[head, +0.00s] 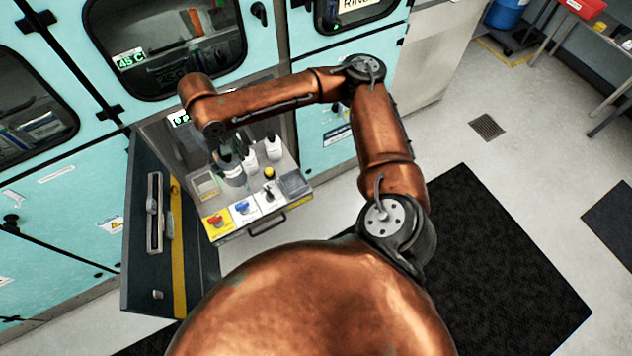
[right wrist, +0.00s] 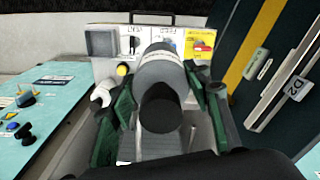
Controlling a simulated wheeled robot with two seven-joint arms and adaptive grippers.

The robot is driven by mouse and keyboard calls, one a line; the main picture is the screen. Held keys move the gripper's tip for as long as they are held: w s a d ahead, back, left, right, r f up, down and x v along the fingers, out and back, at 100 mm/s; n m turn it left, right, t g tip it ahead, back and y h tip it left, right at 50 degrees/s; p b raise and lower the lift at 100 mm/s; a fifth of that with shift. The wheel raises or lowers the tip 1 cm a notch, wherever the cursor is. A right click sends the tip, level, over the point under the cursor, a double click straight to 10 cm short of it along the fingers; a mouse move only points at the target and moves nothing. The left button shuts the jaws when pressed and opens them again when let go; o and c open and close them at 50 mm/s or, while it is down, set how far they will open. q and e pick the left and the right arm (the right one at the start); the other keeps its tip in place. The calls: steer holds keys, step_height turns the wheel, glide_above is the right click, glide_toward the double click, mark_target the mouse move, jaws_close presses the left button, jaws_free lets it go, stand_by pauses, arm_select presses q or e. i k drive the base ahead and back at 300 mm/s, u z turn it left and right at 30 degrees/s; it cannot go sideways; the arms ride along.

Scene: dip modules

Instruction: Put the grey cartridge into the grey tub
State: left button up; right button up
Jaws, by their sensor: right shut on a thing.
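The grey cartridge (right wrist: 168,72) fills the middle of the right wrist view, with a pale label band and a dark round end facing the camera. My right gripper (right wrist: 160,105) is shut around it, with green-lined fingers on both sides. In the head view the cartridge (head: 232,176) shows below my right gripper (head: 224,160), over the left part of the bottle station. I cannot tell whether its far end rests on the station or hangs clear. I cannot pick out the grey tub with certainty. My left gripper is not in view.
The station's front panel (head: 244,228) carries coloured switches, a yellow knob (head: 270,172) and a grey square box (head: 295,184). Two white bottles (head: 273,148) (head: 249,161) stand close right of the cartridge. A dark drawer unit (head: 150,275) with a yellow stripe is at left. Floor to the right is open.

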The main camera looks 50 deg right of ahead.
mark_target(294, 184)
steer(key=z, duration=1.95)
steer(key=i, duration=0.4)
steer(key=u, duration=1.75)
